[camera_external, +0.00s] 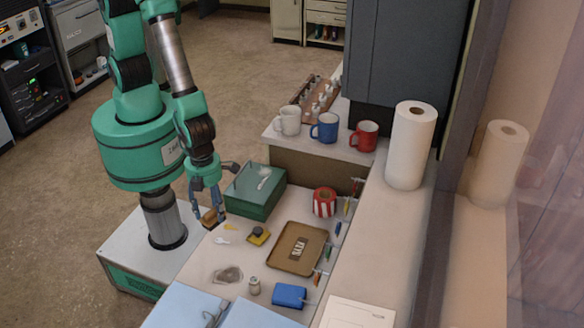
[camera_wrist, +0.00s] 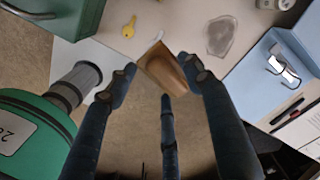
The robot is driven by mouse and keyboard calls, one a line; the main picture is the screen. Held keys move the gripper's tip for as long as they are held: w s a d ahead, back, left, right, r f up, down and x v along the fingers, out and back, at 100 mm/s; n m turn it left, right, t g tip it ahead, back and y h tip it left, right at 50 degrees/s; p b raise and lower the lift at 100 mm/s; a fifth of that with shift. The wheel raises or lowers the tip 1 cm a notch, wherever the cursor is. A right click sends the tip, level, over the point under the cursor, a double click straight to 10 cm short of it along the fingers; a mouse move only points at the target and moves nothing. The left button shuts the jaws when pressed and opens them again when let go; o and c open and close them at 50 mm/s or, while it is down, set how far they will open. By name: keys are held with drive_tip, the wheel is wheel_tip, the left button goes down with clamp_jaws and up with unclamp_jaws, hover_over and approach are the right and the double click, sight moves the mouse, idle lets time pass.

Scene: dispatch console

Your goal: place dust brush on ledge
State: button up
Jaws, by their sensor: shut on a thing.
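The dust brush (camera_external: 209,217) is a small brown, wood-coloured piece. It is held between the fingers of my gripper (camera_external: 213,207), just above the left edge of the pale desk (camera_external: 245,257). In the wrist view, the brush (camera_wrist: 163,68) sits tilted between the fingertips of my gripper (camera_wrist: 165,78); its bristles cannot be made out. A pale raised ledge (camera_external: 390,240) runs along the window on the right side of the desk. It is well to the right of my gripper.
A green box (camera_external: 256,190) stands right of my gripper. A brown tray (camera_external: 280,262), striped roll (camera_external: 324,201) and blue box (camera_external: 290,295) lie between gripper and ledge. Mugs (camera_external: 325,128) stand on a raised shelf behind; a paper towel roll (camera_external: 410,145) stands on the ledge.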

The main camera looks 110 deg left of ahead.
drive_tip(key=w+r+m+p, duration=0.2)
drive_tip(key=w+r+p, duration=0.2)
drive_tip(key=w, duration=0.6)
drive_tip(key=w+r+m+p, duration=0.1)
drive_tip(key=w+r+p, duration=0.3)
drive_tip(key=w+r, duration=0.5)
drive_tip(key=w+a+r+m+p, duration=0.1)
drive_tip(key=w+r+p, duration=0.3)
drive_tip(key=w, duration=0.8)
wheel_tip(320, 180, up, 2)
drive_tip(key=shift+r+m, duration=0.2)
drive_tip(key=shift+m, duration=0.6)
drive_tip(key=shift+s, duration=0.1)
drive_tip(key=shift+w+d+f+p, duration=0.35)
drive_tip(key=shift+w+d, duration=0.45)
drive_tip(key=shift+w, duration=1.75)
drive_tip(key=shift+w+d+f+p, duration=0.15)
drive_tip(key=shift+w+d+p, duration=0.55)
drive_tip(key=shift+w, duration=1.85)
drive_tip(key=shift+w+d+f+p, duration=0.25)
drive_tip(key=shift+w+d, duration=0.7)
drive_tip(key=shift+w, duration=1.6)
drive_tip(key=shift+f+p, duration=0.35)
drive_tip(key=shift+f, duration=1.35)
drive_tip(key=shift+f, duration=0.15)
